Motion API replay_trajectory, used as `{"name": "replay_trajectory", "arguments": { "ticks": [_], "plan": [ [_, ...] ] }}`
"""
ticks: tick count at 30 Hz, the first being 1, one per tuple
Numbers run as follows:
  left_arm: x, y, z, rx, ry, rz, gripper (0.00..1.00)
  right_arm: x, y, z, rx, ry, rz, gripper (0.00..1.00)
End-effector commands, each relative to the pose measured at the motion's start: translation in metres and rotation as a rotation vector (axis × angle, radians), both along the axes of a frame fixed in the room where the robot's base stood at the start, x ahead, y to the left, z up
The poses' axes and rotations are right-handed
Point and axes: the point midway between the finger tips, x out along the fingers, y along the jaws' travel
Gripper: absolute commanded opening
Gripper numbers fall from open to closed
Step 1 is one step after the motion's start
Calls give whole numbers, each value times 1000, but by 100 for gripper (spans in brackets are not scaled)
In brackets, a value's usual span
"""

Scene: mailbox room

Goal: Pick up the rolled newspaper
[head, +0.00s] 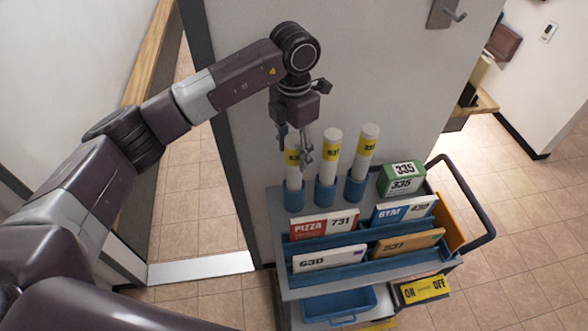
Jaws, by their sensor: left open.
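Three white rolls with yellow numbered bands stand upright in blue cups on the cart: a left roll (293,178), a middle roll (329,160) and a right roll (364,158). They look like rolled newspapers. My left gripper (295,147) is open and points down at the left roll. Its fingers show at the roll's upper part and partly hide its top and band. I cannot tell whether they touch it. My right gripper is not in view.
The cart (284,236) carries a green 335 box (403,170), a blue rack (348,256) with several labelled mail pieces, and a blue bin (338,304) below. A black handle (484,225) is at its right. A pale door (390,60) stands behind it. Tiled floor is clear at right.

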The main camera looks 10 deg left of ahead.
Motion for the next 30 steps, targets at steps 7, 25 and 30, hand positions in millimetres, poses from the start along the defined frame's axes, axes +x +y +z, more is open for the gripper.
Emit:
{"name": "replay_trajectory", "arguments": {
  "ticks": [7, 25, 30],
  "plan": [
    [0, 0, -19, 0, -1, 0, 50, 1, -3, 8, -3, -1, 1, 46],
    [0, 0, -18, -1, -1, 0, 2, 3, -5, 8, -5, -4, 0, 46],
    [1, -1, -18, -1, -2, 0, 0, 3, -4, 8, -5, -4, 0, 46]
  ]
}}
